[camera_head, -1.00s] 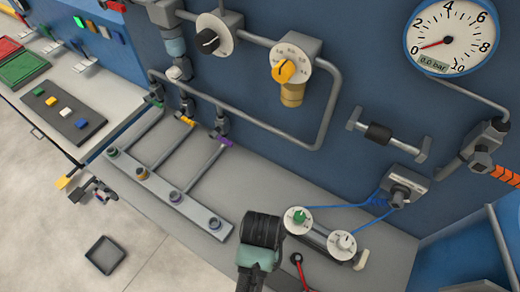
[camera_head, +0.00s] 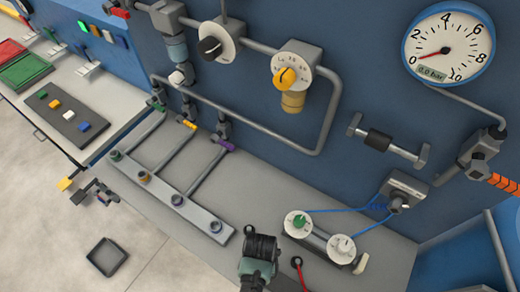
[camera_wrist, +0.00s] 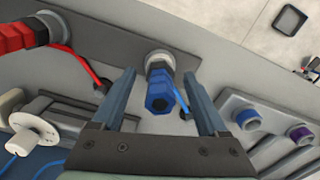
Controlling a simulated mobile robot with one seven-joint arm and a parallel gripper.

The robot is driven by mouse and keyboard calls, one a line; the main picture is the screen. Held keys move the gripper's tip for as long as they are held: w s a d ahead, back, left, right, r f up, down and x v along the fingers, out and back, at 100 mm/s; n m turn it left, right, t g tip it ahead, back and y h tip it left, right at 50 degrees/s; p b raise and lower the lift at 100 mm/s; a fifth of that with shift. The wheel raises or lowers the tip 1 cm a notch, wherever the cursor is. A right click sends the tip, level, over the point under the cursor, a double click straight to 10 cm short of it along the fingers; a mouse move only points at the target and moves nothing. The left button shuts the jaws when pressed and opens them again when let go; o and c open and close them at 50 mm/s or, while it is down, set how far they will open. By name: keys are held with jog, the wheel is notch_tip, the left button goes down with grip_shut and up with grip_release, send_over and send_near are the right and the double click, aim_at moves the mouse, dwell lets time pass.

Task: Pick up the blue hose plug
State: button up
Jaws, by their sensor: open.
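The blue hose plug (camera_wrist: 160,98) shows in the wrist view, seated in a grey metal collar on a dark grey strip and pointing toward the camera. My gripper (camera_wrist: 160,76) is open, with one finger on each side of the plug and a visible gap on both sides. The fingers do not appear to touch it. In the head view my arm's end (camera_head: 258,265) is at the bottom centre, beside the bench front; the blue plug is hidden there.
A red hose plug (camera_wrist: 28,36) with a red strap sits left of the blue one. Blue and purple ringed sockets (camera_wrist: 247,119) are on a grey bar at the right. A white dial (camera_wrist: 35,135) is at the lower left. A dark tray (camera_head: 107,256) lies on the floor.

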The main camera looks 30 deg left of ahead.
jog(key=shift+c, duration=0.3)
grip_shut()
dwell(1.1)
